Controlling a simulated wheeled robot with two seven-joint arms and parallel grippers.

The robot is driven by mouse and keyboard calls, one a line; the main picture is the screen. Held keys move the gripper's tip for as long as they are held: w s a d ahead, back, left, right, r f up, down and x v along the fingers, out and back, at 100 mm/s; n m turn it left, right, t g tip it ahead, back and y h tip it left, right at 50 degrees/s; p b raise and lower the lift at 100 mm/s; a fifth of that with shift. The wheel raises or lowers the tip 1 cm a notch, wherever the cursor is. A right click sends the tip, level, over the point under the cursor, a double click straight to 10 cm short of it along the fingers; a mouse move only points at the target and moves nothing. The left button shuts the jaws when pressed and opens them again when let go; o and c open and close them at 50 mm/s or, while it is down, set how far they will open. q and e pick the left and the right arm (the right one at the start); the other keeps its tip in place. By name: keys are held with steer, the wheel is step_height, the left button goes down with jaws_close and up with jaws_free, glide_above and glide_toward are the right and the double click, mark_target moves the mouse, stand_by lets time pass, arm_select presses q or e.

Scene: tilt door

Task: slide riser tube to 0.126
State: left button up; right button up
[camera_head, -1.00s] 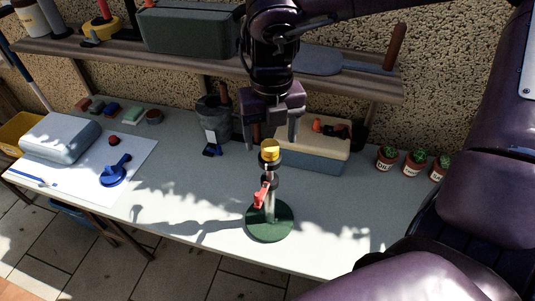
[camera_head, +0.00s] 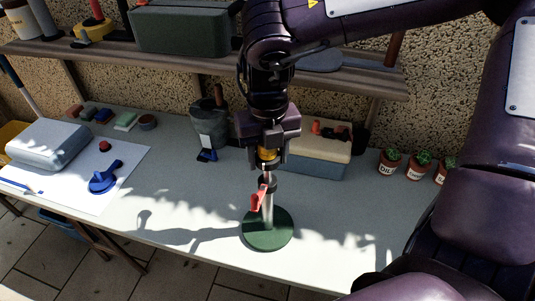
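The riser stand has a round dark green base (camera_head: 267,229) on the table and an upright metal tube (camera_head: 268,208) above it. A red lever (camera_head: 257,199) sticks out at the left of a dark collar (camera_head: 269,182) partway up the tube. A yellow ring (camera_head: 267,154) is at the top of the tube. My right gripper (camera_head: 266,160) points down from above with its fingers either side of the yellow top. Whether the fingers touch it I cannot tell. My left gripper is not in view.
A beige and blue box (camera_head: 318,158) stands just behind the stand at the right. A grey pot (camera_head: 208,130) is behind at the left. Potted plants (camera_head: 417,165) stand at the right. The shelf (camera_head: 190,63) runs behind my arm. The front table is clear.

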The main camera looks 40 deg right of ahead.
steer(key=c, duration=0.3)
steer(key=shift+c, duration=0.2)
steer(key=shift+r, duration=0.2)
steer(key=shift+r+p, duration=4.6)
steer(key=shift+r, duration=1.65)
steer(key=o, duration=0.9)
steer(key=shift+c, duration=0.2)
